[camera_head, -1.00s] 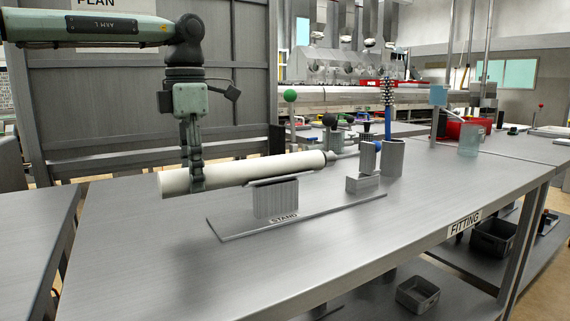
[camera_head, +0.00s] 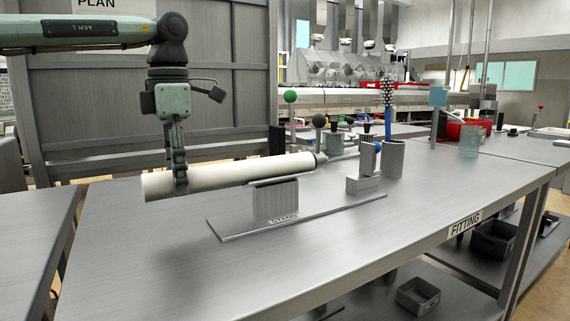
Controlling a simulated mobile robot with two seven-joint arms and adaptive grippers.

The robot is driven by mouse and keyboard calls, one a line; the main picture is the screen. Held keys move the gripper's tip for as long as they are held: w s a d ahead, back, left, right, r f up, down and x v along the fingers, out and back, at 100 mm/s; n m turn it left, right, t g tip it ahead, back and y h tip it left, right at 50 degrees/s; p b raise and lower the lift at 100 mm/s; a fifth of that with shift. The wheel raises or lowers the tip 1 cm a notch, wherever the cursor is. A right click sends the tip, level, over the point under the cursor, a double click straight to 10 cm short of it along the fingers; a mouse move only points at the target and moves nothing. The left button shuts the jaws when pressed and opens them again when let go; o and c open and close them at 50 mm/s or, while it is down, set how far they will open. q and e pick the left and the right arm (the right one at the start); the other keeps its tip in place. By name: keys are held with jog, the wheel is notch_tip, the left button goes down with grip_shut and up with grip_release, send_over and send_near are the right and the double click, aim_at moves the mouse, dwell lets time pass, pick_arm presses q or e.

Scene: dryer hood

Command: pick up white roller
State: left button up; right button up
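The white roller (camera_head: 240,174) lies nearly level, slightly lower at its left end, above the metal stand (camera_head: 277,197). My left gripper (camera_head: 180,183) comes down from above with its fingers around the roller near its left end, and it appears shut on it. The roller's right part passes over the stand's left block; I cannot tell if it touches. A thin metal shaft (camera_head: 342,155) shows at the roller's right end, leading toward the stand's right-hand holder (camera_head: 363,178). My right gripper is not in view.
The stand's base plate (camera_head: 235,232) rests on the steel table marked FITTING (camera_head: 330,255). A green-topped post (camera_head: 290,97), a blue post (camera_head: 388,120) and a clear cup (camera_head: 469,140) stand farther back. The table front is clear.

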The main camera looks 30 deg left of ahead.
pick_arm(q)
jog(key=o, duration=0.5)
jog(key=shift+c, duration=0.2)
jog(key=shift+r, duration=0.1)
notch_tip(320, 180, up, 2)
jog(key=p, duration=0.2)
jog(key=shift+r+p, duration=0.15)
jog(key=shift+p, duration=0.15)
notch_tip(320, 180, up, 2)
jog(key=shift+r+p, duration=0.2)
jog(key=shift+p, duration=0.65)
jog(key=shift+r, duration=1.05)
